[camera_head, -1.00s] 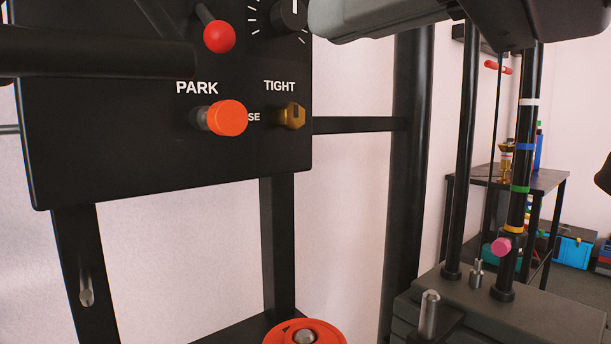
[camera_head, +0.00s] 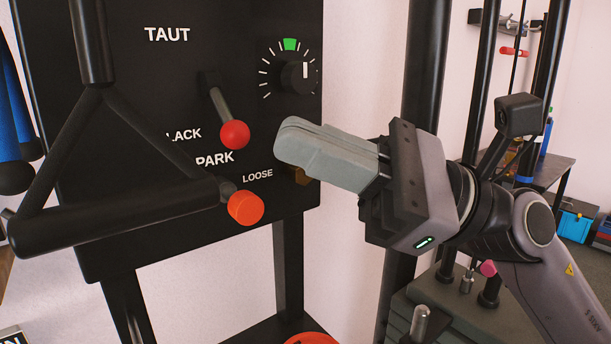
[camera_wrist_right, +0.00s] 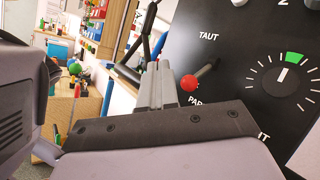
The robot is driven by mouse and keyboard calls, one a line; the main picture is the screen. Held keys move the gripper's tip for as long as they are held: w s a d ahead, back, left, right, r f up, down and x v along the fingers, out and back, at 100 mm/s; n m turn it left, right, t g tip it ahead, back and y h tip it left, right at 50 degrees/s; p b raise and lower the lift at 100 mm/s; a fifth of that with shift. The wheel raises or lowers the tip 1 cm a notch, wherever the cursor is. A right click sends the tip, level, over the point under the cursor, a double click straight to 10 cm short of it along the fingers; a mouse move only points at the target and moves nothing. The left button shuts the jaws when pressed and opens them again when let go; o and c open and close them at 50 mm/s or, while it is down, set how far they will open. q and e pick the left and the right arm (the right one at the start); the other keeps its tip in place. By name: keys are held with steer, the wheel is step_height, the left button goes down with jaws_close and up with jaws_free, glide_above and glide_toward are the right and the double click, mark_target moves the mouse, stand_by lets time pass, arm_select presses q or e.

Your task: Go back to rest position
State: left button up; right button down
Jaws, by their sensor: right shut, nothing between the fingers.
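My right gripper (camera_head: 287,143) reaches in from the right in the head view. Its grey fingers are pressed together with nothing between them. They also show in the wrist view (camera_wrist_right: 156,84). The fingertips point left at the black control panel (camera_head: 120,120), right of the red ball lever (camera_head: 235,135); I cannot tell the exact gap. In the wrist view the red ball (camera_wrist_right: 189,83) shows just right of the fingers. The gripper hides part of the panel's right edge and the brass knob (camera_head: 299,175) near LOOSE. My left gripper is not in view.
The panel carries an orange knob (camera_head: 245,208) and a dial (camera_head: 300,77) with a green mark. A black triangular bar handle (camera_head: 120,216) hangs in front of it at left. Black uprights (camera_head: 425,70) and a weight stack (camera_head: 403,312) stand at right, behind my arm.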

steer(key=w+d+f+n+t+h+p, duration=0.6)
steer(key=n+t, duration=0.5)
steer(key=n, duration=0.5)
steer(key=w+d+f+n+t+h+p, duration=0.4)
steer(key=w+d+f+n+t+h, duration=0.25)
steer(key=n+t, duration=0.7)
steer(key=s+d+f+m+g+h+p, duration=0.2)
steer(key=f+m+g+h, duration=0.15)
steer(key=f, duration=0.35)
steer(key=s+d+f+m+g+h+p, duration=0.2)
steer(key=f+m, duration=0.2)
steer(key=f, duration=0.2)
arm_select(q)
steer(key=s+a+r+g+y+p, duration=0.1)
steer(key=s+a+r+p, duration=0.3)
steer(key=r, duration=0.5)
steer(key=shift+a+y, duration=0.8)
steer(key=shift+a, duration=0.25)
arm_select(e)
steer(key=s+d+f+m+g+h, duration=0.2)
steer(key=s+f+m+g, duration=0.5)
steer(key=s+f, duration=0.7)
steer(key=shift+s+d+m, duration=0.5)
steer(key=shift+d+m, duration=0.05)
steer(key=shift+m, duration=0.15)
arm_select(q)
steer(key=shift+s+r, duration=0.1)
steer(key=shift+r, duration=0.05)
